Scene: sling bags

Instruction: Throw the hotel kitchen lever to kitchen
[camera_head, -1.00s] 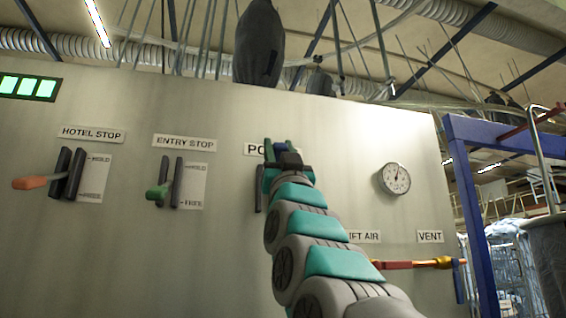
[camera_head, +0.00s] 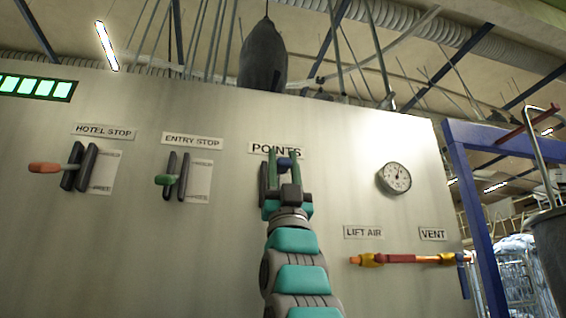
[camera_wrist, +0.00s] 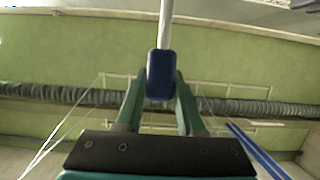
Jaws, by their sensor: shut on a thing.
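A lever under the POINTS sign (camera_head: 277,150) on the pale panel has a blue handle (camera_head: 287,163); no hotel or kitchen wording is readable beside it. My gripper (camera_head: 286,178) is at this lever, just below the sign, and is shut on the blue handle. In the wrist view the blue handle (camera_wrist: 160,75) sits between my green fingers (camera_wrist: 159,88), with a pale metal rod (camera_wrist: 165,22) running up from it. My gripper and arm hide most of the lever's slot and its scale.
The HOTEL STOP lever (camera_head: 46,168) with an orange handle and the ENTRY STOP lever (camera_head: 165,179) with a green handle stand to the left. A gauge (camera_head: 394,178), a LIFT AIR and VENT pipe (camera_head: 408,259) and a blue frame (camera_head: 470,190) are to the right. A dark bag (camera_head: 263,55) hangs above.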

